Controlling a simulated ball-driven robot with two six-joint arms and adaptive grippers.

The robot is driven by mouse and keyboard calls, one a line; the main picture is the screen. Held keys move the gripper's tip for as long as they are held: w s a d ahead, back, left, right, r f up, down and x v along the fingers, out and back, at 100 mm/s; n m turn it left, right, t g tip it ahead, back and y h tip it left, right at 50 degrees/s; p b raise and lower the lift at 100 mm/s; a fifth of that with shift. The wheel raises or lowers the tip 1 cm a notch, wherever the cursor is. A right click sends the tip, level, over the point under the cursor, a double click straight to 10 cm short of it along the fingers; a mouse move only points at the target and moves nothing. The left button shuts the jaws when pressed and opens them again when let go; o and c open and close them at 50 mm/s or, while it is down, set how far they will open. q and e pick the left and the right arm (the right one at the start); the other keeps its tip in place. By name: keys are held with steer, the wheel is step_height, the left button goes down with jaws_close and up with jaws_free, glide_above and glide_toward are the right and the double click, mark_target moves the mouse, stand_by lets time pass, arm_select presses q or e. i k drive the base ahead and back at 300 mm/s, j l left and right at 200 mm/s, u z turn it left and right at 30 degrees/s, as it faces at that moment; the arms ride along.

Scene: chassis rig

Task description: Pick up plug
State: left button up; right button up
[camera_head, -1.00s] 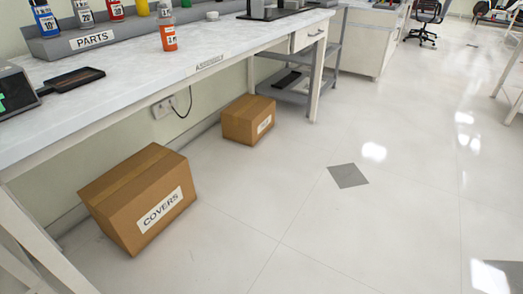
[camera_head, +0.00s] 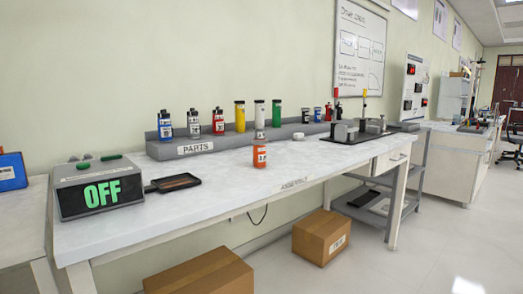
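I cannot clearly make out a plug in the camera_head view. An orange and white bottle (camera_head: 259,154) stands in front of the bin. Neither of my grippers is in view.
A box reading OFF (camera_head: 99,190) and a black tray (camera_head: 172,183) are at the bench's left. Dark fixtures (camera_head: 365,131) stand at its right. Cardboard boxes (camera_head: 321,237) (camera_head: 203,274) lie on the floor beneath. A grey shelf (camera_head: 375,205) stands at right. The floor at lower right is clear.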

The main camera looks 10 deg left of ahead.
mark_target(259, 132)
steer(key=u, duration=0.45)
steer(key=i+l+u, duration=0.1)
steer(key=u, duration=0.35)
steer(key=i+l+u, duration=0.1)
steer(key=l+u, duration=0.5)
steer(key=u, duration=0.3)
steer(key=l+u, duration=0.3)
steer(key=u, duration=0.15)
